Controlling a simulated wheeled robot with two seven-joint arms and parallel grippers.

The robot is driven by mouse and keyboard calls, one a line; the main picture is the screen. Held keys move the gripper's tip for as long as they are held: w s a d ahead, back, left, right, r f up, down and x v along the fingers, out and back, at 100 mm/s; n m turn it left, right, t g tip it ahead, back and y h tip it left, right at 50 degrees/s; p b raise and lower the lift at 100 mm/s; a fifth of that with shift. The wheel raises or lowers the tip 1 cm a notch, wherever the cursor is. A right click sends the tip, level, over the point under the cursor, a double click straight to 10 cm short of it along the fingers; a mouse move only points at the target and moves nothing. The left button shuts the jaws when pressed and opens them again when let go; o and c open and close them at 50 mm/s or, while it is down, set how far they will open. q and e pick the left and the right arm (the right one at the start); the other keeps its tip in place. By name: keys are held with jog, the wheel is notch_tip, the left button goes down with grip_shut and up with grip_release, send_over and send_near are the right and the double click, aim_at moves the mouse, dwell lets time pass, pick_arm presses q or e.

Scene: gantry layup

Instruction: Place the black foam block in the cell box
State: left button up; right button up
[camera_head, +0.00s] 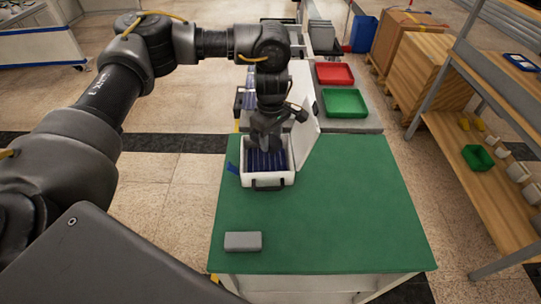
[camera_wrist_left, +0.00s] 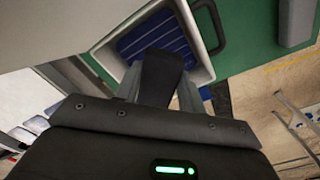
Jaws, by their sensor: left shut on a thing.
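The cell box (camera_head: 247,180) is an open white case on the green table, with its lid raised at the right and a black handle at the front. Rows of blue cells (camera_head: 262,161) lie inside it. My left gripper (camera_head: 265,140) points down over the back part of the box. In the left wrist view it is shut on the black foam block (camera_wrist_left: 161,76), which sits between the two grey fingers. The block overlaps the box opening there; I cannot tell whether it touches the cells. My right gripper is in neither view.
A grey block (camera_head: 243,241) lies on the green table (camera_head: 345,215) near the front left. Red (camera_head: 335,74) and green (camera_head: 345,102) trays stand behind the table. A wooden shelf (camera_head: 480,170) is at the right.

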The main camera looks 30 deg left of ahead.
aim_at(271, 165)
pick_arm(q)
notch_tip(271, 165, down, 4)
jog(key=shift+w+r, duration=0.1)
jog(key=shift+w, duration=0.05)
jog(key=shift+f, duration=0.2)
notch_tip(271, 165, down, 4)
jog(key=shift+r, duration=0.1)
jog(key=o, duration=1)
jog(key=shift+f, duration=0.2)
jog(key=shift+r, duration=0.1)
